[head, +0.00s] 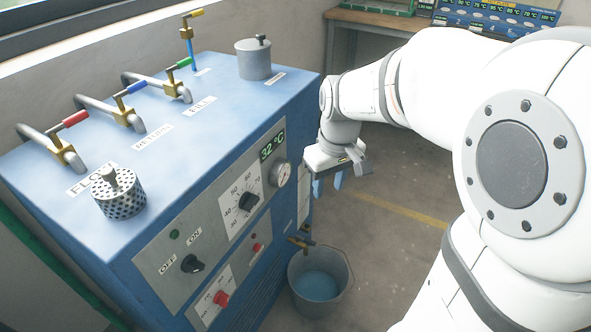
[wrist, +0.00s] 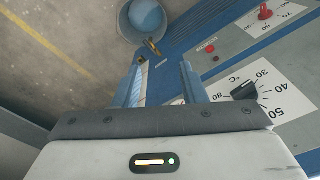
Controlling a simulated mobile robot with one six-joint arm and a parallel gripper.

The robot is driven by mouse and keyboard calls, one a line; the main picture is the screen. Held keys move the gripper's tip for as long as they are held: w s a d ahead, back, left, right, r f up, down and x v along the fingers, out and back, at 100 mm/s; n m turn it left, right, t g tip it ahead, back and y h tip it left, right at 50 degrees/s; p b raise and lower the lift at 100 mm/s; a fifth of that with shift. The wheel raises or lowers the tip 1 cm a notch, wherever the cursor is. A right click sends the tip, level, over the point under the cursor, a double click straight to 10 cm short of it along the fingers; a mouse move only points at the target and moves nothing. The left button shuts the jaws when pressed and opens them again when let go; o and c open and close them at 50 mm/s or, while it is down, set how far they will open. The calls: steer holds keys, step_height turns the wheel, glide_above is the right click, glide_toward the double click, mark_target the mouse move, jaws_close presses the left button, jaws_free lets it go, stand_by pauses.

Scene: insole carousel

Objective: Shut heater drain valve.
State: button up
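The heater is a blue cabinet (head: 90,235) with its top and control front in the head view. Its small brass drain valve (head: 300,241) is low at the right end of the front, above a grey bucket (head: 346,297). The valve also shows in the wrist view (wrist: 152,47), beyond my fingertips; its lever is too small to tell whether it is open or shut. My gripper (head: 328,187) points down beside the cabinet's right end, above and apart from the valve. In the wrist view its two blue fingers (wrist: 162,66) are spread and empty.
The bucket holds blue water. Red, blue and green levers and two grey caps stand on the heater top. The front has a 32 °C display (head: 272,146), a temperature dial (head: 250,201) and an on/off knob (head: 192,263). A wooden bench (head: 375,20) is behind; the floor right is clear.

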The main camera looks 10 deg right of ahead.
steer(key=w+f+n+g+b, duration=0.1)
steer(key=w+f+b, duration=0.3)
steer(key=f, duration=0.4)
steer(key=w+f+n+b, duration=0.2)
steer(key=w+f+b, duration=0.3)
steer(key=f, duration=0.3)
steer(key=n+g+b, duration=0.2)
steer(key=n+b, duration=0.2)
steer(key=b, duration=0.6)
glide_above(309, 240)
steer(key=w+d, duration=0.1)
step_height(309, 240, down, 20)
steer(key=shift+y, duration=0.4)
steer(key=b+x, duration=0.3)
steer(key=x, duration=0.3)
steer(key=shift+f, duration=0.4)
steer(key=shift+c, duration=0.5)
jaws_close()
